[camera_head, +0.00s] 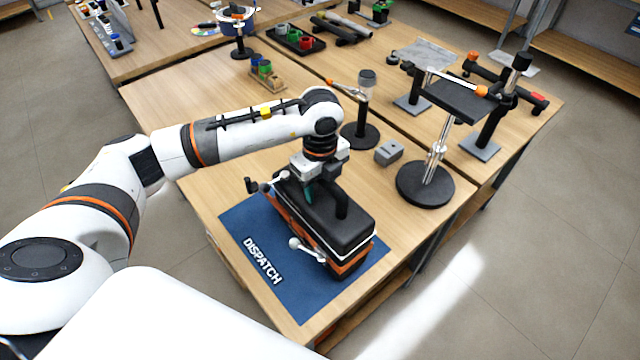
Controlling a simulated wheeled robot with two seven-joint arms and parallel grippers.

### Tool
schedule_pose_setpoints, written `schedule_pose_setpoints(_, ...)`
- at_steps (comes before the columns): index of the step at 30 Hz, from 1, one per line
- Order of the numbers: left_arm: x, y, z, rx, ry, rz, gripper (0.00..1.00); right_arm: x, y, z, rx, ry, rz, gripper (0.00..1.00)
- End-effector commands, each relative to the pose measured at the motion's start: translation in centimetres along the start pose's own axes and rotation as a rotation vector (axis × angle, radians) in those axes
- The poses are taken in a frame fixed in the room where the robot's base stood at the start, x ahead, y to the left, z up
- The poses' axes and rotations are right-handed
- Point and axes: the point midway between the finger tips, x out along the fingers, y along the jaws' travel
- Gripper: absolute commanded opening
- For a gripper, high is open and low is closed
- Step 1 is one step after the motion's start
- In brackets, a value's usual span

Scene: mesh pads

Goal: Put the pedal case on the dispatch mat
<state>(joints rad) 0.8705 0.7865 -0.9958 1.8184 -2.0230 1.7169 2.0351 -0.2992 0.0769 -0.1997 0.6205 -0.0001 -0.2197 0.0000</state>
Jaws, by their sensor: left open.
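The pedal case (345,233) is a black and orange box with a white line around it and silver rods with round ends at its side. It stands over the blue dispatch mat (320,305), whose white lettering shows along the near left edge, and appears to rest on it. My left gripper (308,190) is open, pointing down at the top of the case at its far end. The case partly hides its fingertips, and I cannot tell whether they touch it. My right gripper is not in view.
A wooden rack of coloured jars (266,76) and a tray of cups (295,41) lie farther back. The table's left middle is clear.

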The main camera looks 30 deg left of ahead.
Motion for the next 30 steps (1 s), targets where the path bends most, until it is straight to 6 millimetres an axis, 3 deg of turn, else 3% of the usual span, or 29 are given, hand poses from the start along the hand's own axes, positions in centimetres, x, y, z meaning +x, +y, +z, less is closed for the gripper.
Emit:
schedule_pose_setpoints(18, -10.8, 0.1, 0.0, 0.000, 0.001, 0.005, 0.45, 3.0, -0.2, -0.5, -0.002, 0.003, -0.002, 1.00)
schedule_pose_setpoints(30, -11.8, 0.0, 0.0, 0.000, 0.000, 0.001, 0.45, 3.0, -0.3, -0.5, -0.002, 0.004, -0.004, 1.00)
